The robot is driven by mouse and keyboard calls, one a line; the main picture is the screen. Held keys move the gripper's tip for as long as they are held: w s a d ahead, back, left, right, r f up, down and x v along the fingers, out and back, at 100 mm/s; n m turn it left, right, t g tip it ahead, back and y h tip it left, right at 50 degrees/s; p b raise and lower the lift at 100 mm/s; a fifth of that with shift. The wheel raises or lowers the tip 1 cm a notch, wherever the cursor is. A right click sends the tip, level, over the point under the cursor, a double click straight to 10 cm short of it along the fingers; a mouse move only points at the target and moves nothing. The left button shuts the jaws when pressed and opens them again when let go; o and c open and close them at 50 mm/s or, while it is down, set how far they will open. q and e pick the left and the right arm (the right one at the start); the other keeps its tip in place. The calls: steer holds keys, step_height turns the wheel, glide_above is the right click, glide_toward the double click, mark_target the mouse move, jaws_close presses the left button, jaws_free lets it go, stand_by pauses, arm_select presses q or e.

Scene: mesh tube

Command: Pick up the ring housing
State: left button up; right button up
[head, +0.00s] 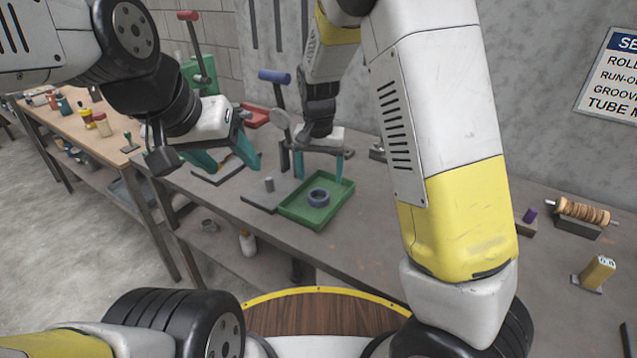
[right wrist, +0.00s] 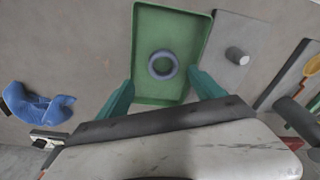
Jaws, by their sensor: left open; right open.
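The ring housing (head: 318,197) is a blue-grey ring lying flat in a green tray (head: 335,205) on the workbench. In the right wrist view the ring housing (right wrist: 162,65) lies near the middle of the tray (right wrist: 176,18), ahead of and between my fingers. My right gripper (head: 318,170) is open and empty, above the back part of the tray; its teal fingers (right wrist: 162,88) show apart in the right wrist view. My left gripper (head: 228,160) is open and empty, left of the tray and apart from it.
A grey plate with a short peg (head: 269,184) stands left of the tray. A blue-handled press (head: 276,85) rises behind it. A blue object (right wrist: 38,103) lies beside the tray in the right wrist view. A wooden roller (head: 585,211) and a yellow block (head: 597,272) sit at the right.

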mark_target(318, 191)
steer(key=f, duration=0.2)
steer(key=w+f, duration=0.1)
steer(key=f, duration=0.4)
steer(key=shift+w+a+f, duration=0.15)
steer(key=shift+a+f, duration=0.05)
steer(key=shift+f, duration=0.1)
steer(key=c, duration=1.6)
jaws_close()
steer(key=shift+r, duration=0.15)
